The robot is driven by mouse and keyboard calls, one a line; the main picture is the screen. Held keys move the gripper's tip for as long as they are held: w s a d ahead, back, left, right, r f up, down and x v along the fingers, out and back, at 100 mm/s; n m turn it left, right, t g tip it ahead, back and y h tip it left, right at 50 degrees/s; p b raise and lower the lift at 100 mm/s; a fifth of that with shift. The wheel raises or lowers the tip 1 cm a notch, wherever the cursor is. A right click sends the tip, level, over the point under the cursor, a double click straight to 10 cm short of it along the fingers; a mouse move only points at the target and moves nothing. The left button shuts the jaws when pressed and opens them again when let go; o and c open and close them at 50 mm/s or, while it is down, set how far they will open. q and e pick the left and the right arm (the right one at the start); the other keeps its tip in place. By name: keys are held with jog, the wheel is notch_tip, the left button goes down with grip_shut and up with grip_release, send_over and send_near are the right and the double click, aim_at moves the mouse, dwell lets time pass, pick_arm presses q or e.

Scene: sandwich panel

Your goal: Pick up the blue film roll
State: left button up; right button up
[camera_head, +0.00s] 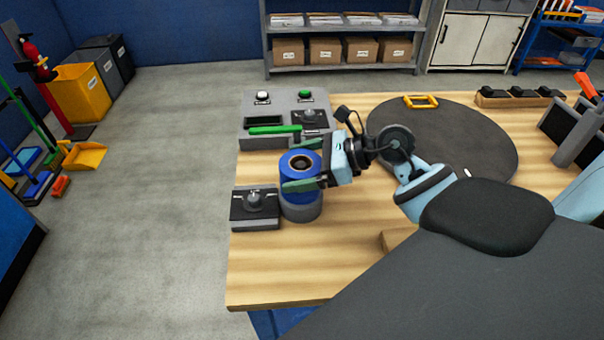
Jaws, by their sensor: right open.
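The blue film roll (291,167) stands upright on a round grey base (301,210) near the left edge of the wooden table. Its top shows a dark hole in the middle. My right gripper (296,164) reaches in from the right, level with the roll. I cannot tell whether the fingers touch the roll. My left gripper is not in view.
A dark box with a knob (254,205) stands close left of the roll. A grey control panel (286,98) with buttons and a green bar (275,130) lies behind it. A round dark mat (470,140) fills the table's middle. The table's front left is clear.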

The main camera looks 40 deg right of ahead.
jog(key=c, duration=0.9)
notch_tip(320, 180, up, 10)
dwell(0.3)
